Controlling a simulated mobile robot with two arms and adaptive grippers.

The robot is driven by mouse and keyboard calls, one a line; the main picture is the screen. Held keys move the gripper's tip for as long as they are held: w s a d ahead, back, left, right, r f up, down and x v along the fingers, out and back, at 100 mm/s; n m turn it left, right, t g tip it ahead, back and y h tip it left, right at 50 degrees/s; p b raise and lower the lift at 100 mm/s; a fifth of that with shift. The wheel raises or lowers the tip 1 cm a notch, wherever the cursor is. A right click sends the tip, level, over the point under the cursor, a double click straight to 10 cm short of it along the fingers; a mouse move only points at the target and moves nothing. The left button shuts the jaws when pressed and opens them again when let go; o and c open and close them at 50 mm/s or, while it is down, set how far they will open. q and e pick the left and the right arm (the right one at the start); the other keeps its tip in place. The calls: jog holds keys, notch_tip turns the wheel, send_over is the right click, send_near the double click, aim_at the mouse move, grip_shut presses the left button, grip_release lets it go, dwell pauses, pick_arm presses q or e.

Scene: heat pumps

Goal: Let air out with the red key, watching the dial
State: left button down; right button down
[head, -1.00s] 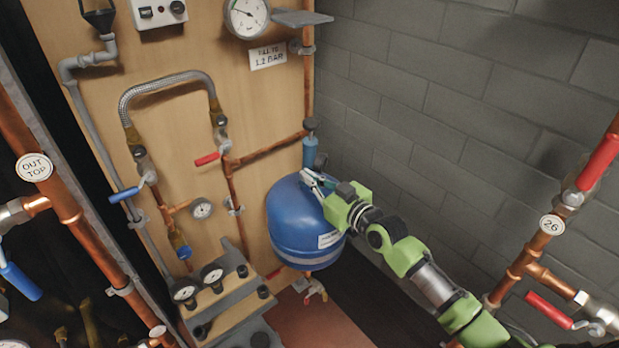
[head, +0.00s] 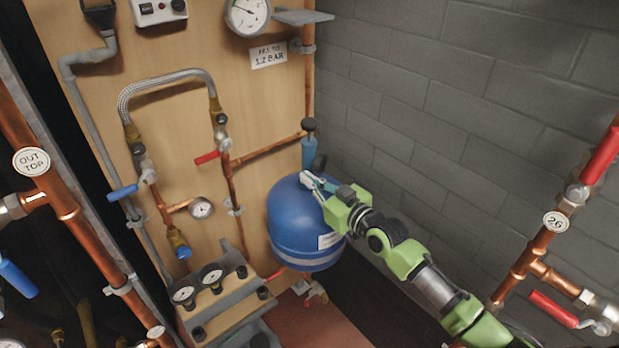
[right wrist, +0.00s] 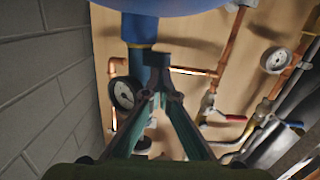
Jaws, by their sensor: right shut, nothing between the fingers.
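I cannot make out a red key for certain in either view. The round white dial (head: 247,14) is on the wooden board above a pressure label; a dial also shows in the right wrist view (right wrist: 124,93). The blue vessel (head: 295,228) stands by the board, with a blue neck (head: 308,152) and dark cap above it. My right gripper (head: 307,179) is at the vessel's upper side, just below the neck. Its fingers (right wrist: 158,97) are shut and empty, and a dark piece shows by the tips. My left gripper is out of view.
A red lever (head: 207,158) and a blue lever (head: 123,192) are on the board's pipes. Two small gauges sit on a block (head: 228,297) lower down. A copper pipe with a red-handled valve (head: 553,308) stands at right. The grey block wall is bare.

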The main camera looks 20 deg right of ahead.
jog(key=v, duration=0.8)
jog(key=shift+a+f, duration=0.1)
dwell(1.5)
